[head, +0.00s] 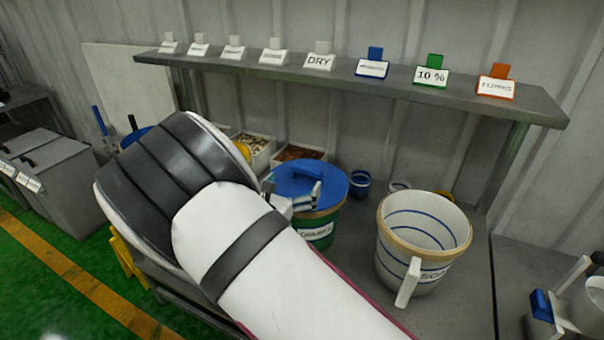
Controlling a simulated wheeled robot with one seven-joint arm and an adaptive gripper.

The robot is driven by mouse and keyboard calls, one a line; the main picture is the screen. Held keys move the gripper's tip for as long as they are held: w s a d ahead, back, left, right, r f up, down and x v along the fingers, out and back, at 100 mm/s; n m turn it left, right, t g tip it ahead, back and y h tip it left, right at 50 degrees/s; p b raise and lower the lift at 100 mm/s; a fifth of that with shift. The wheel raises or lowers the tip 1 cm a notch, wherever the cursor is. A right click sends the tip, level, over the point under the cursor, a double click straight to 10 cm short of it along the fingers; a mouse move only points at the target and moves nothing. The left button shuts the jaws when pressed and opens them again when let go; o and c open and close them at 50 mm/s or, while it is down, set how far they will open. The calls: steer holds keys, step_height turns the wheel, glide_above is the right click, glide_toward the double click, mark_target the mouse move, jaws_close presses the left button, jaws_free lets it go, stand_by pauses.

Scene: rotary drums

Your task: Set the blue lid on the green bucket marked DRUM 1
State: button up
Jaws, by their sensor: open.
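The blue lid (332,181) is over the mouth of a green bucket (322,232) with a tan rim, right of my arm in the head view. The lid looks roughly level and covers the opening. I cannot tell whether it is fully seated all round. The bucket's white label is partly hidden and too small to read surely. My gripper (296,199) is open at the lid's near left side, close to its raised handle. My own arm hides part of the gripper and the bucket's left side, so I cannot tell whether the fingers touch the lid.
A white bucket (426,240) with blue rings and a tan rim stands open to the right. Behind are trays of small pieces (298,153) and a small blue cup (359,183). A grey shelf (420,90) with label cards runs above. Bare bench lies between the buckets.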

steer(key=shift+v, duration=2.15)
